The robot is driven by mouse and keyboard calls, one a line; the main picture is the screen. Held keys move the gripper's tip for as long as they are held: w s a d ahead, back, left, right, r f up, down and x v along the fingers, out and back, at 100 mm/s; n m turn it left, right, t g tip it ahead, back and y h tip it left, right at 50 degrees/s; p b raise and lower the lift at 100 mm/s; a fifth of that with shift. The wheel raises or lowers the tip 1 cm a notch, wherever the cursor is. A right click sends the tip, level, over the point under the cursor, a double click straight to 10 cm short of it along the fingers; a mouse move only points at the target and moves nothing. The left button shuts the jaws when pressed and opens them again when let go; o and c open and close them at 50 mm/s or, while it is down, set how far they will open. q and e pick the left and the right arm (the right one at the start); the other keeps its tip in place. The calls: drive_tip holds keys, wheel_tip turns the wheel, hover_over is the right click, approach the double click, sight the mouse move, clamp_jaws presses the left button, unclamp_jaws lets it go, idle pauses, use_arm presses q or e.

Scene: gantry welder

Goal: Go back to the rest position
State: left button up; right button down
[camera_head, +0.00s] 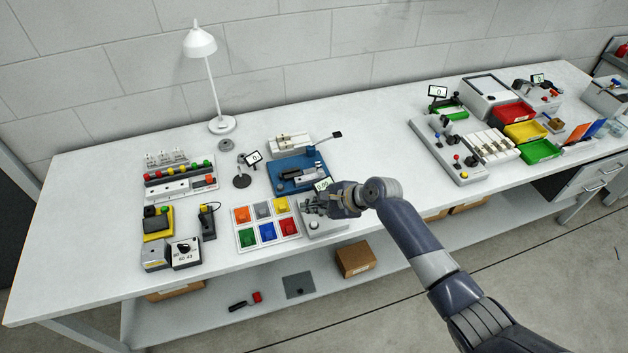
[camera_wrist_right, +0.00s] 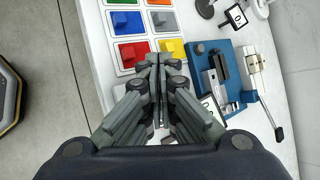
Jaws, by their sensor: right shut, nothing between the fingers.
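My right gripper (camera_head: 312,205) is in the head view, above the front edge of the white bench (camera_head: 110,255). It hovers over or beside a small grey device with a lit display (camera_head: 322,184); I cannot tell whether it touches it. In the right wrist view the gripper (camera_wrist_right: 158,62) has its fingers together with nothing between them, and it hides most of the device below. My left gripper is in neither view.
Left of the gripper is a tray of coloured blocks (camera_head: 267,244). Behind it are a blue fixture (camera_head: 283,164) with a lever and a white lamp (camera_head: 201,44). Coloured bins (camera_head: 540,151) and a grey panel stand right. Bare bench lies between (camera_head: 380,140).

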drive_tip(key=shift+s, duration=0.1)
drive_tip(key=s+d+f+n+h, duration=0.1)
drive_tip(key=s+d+f+n, duration=0.15)
drive_tip(key=s+n, duration=0.55)
drive_tip(key=s+d+r+n+g+h, duration=0.1)
drive_tip(key=s+d+r+n+h, duration=0.3)
drive_tip(key=s+d, duration=0.7)
drive_tip(key=s+d+r+n+h, duration=0.1)
drive_tip(key=s+d+n+h, duration=0.35)
drive_tip(key=s, duration=1.05)
wheel_tip(320, 180, down, 34)
drive_tip(key=s+d+g+y+b, duration=0.1)
drive_tip(key=d+y+b, duration=0.15)
drive_tip(key=b, duration=0.45)
drive_tip(key=s+d+f+b, duration=0.1)
drive_tip(key=s+f+b, duration=0.2)
drive_tip(key=s+f, duration=0.5)
drive_tip(key=s+d+f+g+h+b, duration=0.1)
drive_tip(key=s+d+f+b, duration=0.1)
drive_tip(key=s+f, duration=0.7)
wheel_tip(320, 180, down, 4)
drive_tip(key=shift+d+f+n+g+b, duration=0.15)
drive_tip(key=shift+n+g+b, duration=0.15)
drive_tip(key=shift+n+b, duration=0.15)
